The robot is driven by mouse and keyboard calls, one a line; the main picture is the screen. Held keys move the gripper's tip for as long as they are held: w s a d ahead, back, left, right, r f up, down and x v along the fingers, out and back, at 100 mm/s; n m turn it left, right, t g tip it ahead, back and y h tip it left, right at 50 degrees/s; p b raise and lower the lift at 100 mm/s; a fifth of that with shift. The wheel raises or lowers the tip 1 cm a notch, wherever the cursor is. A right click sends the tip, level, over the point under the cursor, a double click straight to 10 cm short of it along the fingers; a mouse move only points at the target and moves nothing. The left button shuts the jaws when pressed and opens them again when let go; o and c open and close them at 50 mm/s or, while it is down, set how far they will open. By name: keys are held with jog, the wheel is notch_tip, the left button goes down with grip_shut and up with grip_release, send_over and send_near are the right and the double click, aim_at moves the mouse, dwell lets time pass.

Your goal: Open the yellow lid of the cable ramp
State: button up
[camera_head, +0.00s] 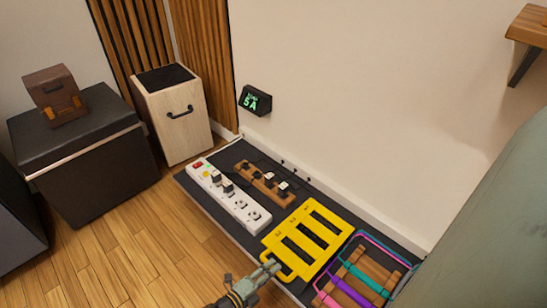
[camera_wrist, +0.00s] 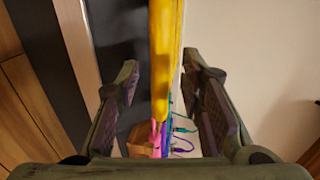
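The yellow lid (camera_head: 318,235), a slotted panel with a handle loop at its near left end, sits on the dark platform in the head view. I cannot tell for sure whether it lies flat or is slightly raised. My gripper (camera_head: 271,266) is at that handle end. In the wrist view the yellow lid (camera_wrist: 166,60) shows as a narrow strip between the two fingers of my gripper (camera_wrist: 165,90). The fingers are apart, with gaps visible on both sides of the strip. The ramp body under the lid is mostly hidden.
A wooden rack (camera_head: 378,264) with pink, purple and teal cables stands right of the lid. A white power strip (camera_head: 232,197) and a wooden block with plugs (camera_head: 262,185) lie left. The wall (camera_head: 350,110) runs close behind. Wooden floor (camera_head: 135,245) is clear at front left.

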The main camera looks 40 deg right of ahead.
jog(key=shift+x, duration=1)
jog(key=shift+a, duration=0.1)
grip_shut()
